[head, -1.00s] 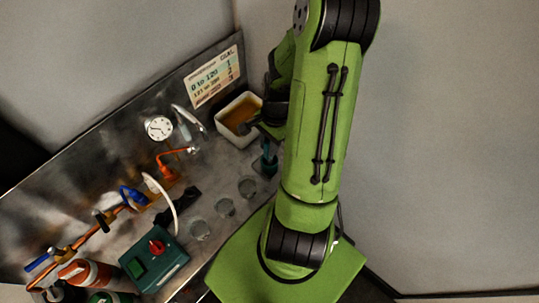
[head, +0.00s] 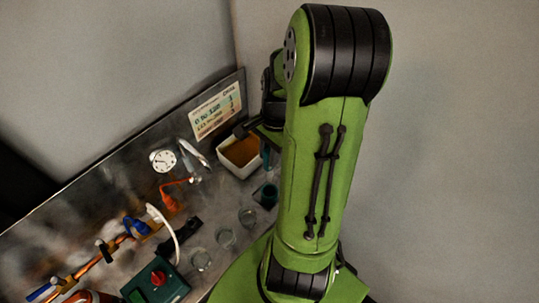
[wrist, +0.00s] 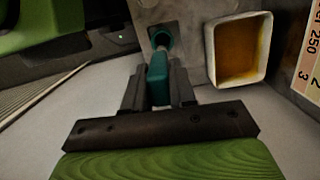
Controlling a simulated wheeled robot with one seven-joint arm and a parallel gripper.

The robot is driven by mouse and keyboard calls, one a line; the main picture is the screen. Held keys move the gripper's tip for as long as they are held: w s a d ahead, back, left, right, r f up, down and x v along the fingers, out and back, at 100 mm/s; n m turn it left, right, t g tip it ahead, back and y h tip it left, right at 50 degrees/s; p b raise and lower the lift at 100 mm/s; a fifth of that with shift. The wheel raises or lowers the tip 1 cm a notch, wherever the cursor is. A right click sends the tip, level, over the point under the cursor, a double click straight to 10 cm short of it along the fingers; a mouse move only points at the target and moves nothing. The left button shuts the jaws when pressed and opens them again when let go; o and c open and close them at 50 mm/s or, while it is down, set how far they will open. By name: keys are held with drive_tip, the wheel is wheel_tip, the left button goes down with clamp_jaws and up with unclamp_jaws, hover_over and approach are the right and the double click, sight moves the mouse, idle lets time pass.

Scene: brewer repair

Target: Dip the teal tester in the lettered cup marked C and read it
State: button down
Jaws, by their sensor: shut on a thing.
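My gripper (wrist: 158,88) is shut on the teal tester (wrist: 156,78), seen in the wrist view between the two dark fingers. In the head view a strip of the tester (head: 265,152) shows beside my arm, above a dark teal holder (head: 266,194) on the bench. A gap shows between them there. Three clear cups stand in a row: a near one (head: 201,260), a middle one (head: 226,238) and a far one (head: 248,216). I cannot read any letters on them. My arm hides most of the gripper in the head view.
A white tub of amber liquid (head: 238,168) stands at the back beside a lettered chart (head: 217,105). A round dial (head: 163,160), copper pipework with a blue valve (head: 134,226) and a green box with a red knob (head: 156,283) lie to the left.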

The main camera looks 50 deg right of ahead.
drive_tip(key=shift+r+p, duration=2.3)
drive_tip(key=shift+r, duration=0.55)
drive_tip(key=shift+f, duration=0.2)
